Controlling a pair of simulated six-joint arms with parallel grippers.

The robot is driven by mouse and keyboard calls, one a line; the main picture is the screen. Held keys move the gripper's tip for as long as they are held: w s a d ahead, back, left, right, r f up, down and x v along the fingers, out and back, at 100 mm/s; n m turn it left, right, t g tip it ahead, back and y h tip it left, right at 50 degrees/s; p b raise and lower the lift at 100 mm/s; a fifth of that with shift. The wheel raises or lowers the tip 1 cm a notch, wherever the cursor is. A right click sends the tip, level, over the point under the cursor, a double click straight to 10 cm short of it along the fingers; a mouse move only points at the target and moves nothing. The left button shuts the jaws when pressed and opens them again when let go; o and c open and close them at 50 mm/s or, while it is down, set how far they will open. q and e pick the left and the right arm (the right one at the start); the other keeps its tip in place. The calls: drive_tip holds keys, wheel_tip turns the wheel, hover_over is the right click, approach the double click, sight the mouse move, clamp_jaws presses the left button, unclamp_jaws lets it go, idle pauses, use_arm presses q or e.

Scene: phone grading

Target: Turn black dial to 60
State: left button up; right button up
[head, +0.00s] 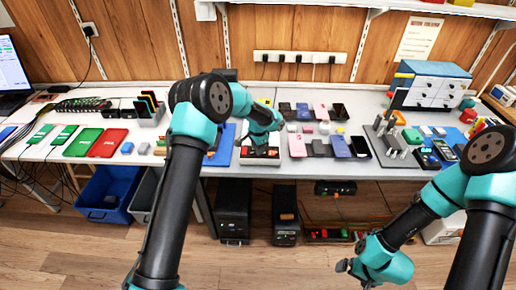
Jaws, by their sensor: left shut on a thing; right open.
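My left gripper (268,147) reaches down over a small white box (247,162) with a dark top and red parts near the table's front edge. It is shut on a small dark thing at the top of this box, which fits the black dial. The gripper hides most of the dial, and its setting and any numbers are too small to read. My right gripper (345,268) is open and empty, low in front of the table at the right, far from the box.
A blue mat (222,145) lies left of the box. A blue-topped drawer unit (430,85) stands at the back right. Red and green flat boxes lie at the left. A blue bin (108,195) stands below.

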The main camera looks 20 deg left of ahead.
use_arm(q)
drive_tip(key=n, duration=0.3)
drive_tip(key=shift+n, duration=0.3)
drive_tip(key=n, duration=0.3)
drive_tip(key=shift+n, duration=0.4)
drive_tip(key=n, duration=1)
drive_tip(key=shift+n, duration=0.4)
drive_tip(key=n, duration=0.3)
drive_tip(key=shift+n, duration=0.3)
drive_tip(key=n, duration=0.6)
drive_tip(key=shift+n, duration=0.4)
